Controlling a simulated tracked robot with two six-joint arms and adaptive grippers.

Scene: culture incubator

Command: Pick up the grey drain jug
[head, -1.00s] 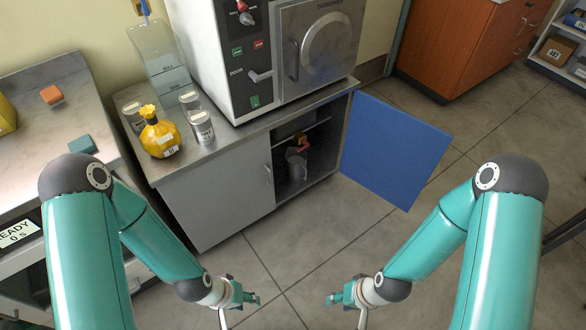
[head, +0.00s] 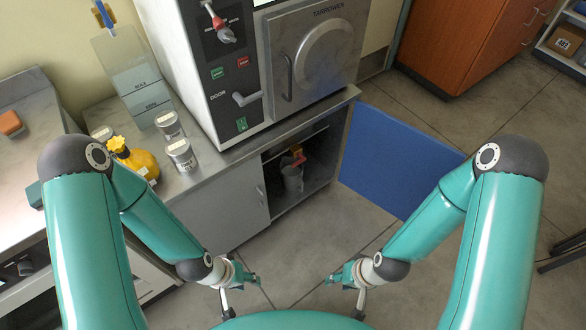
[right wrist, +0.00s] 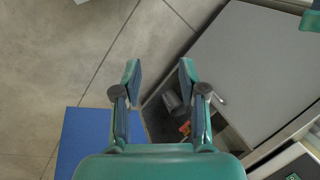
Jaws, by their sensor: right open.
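The grey drain jug (head: 292,178) stands inside the open cabinet under the steel machine, with something red and orange at its top. In the right wrist view the jug (right wrist: 173,103) shows past the fingers, partly in shadow. My right gripper (head: 345,292) is open and empty, in front of the cabinet and apart from the jug; its two spread fingers show in the right wrist view (right wrist: 160,80). My left gripper (head: 239,289) looks open and empty, to the left of the right one.
The blue cabinet door (head: 395,158) stands swung open to the right of the opening. A grey closed panel (head: 225,205) is left of it. The counter holds a yellow jug (head: 143,163) and several labelled tins. The floor (head: 305,250) before the cabinet is clear.

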